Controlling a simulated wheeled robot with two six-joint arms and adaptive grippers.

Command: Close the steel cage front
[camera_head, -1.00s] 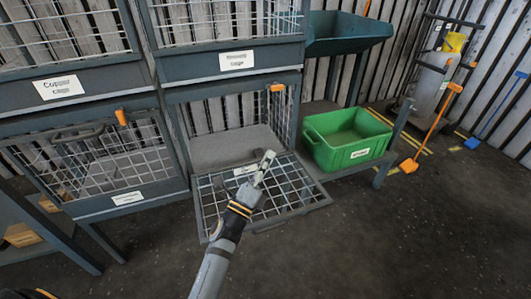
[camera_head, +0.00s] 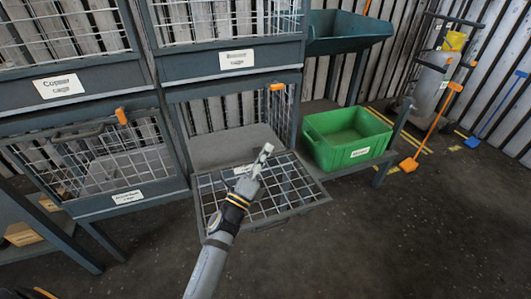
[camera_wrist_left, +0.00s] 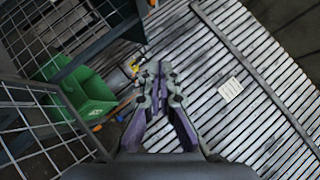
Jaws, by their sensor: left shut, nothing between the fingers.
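The cage front (camera_head: 287,208) is a grey framed wire-mesh panel. It hangs folded down and out from the lower middle cage (camera_head: 232,148), tilted toward me, so that cage's opening is clear. My left gripper (camera_head: 265,152) is in front of the opening, over the panel's back part as seen in the head view. Its fingers are shut and empty, and they also show in the left wrist view (camera_wrist_left: 158,75). I cannot tell whether the gripper or arm touches the mesh. An orange latch (camera_head: 277,87) sits at the cage's top right. My right gripper is not in view.
A green bin (camera_head: 347,139) stands on a low shelf right of the cage. A closed cage (camera_head: 98,165) is on the left, with more cages above. A blue-green tray (camera_head: 348,28) is at the upper right. Floor at the front right is clear.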

